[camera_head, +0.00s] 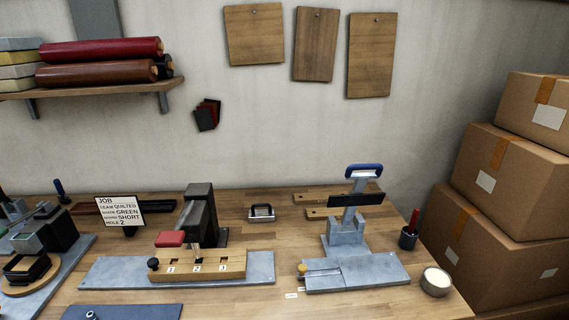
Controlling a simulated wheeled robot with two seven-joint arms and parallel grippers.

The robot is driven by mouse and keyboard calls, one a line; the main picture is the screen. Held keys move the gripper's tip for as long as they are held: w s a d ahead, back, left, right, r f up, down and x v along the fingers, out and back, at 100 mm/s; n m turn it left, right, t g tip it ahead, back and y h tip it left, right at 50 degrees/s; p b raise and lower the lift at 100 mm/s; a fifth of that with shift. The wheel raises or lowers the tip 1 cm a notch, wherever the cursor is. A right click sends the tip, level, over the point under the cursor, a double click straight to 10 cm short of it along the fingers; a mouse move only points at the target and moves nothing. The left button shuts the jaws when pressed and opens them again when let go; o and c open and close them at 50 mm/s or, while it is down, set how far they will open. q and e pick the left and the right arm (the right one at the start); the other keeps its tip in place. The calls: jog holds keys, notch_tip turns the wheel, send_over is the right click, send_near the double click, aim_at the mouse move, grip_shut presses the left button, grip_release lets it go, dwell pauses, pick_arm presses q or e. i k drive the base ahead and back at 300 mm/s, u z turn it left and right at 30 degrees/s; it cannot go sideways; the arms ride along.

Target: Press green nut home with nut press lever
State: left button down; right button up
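One is a dark upright press (200,212) with a red pad or handle (170,239), over a wooden block (235,264) marked 1, 2 and 3. The other is a grey stand (346,236) with a blue-topped handle (364,171) and a dark crossbar. I cannot tell which is the nut press. No green nut can be made out. A small metal piece (91,316) sits on a dark blue mat at the bottom edge. Neither gripper is in view.
Another machine (45,236) stands at the left. A small metal-handled item (262,213) lies between the two tools. A dark cup (408,239) with a red-handled tool and a round white-topped pot (436,281) stand at right. Cardboard boxes (509,184) are stacked beside the table.

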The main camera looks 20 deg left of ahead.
aim_at(175, 238)
jog(key=u, duration=0.75)
jog(key=k, duration=0.65)
jog(key=z, duration=0.65)
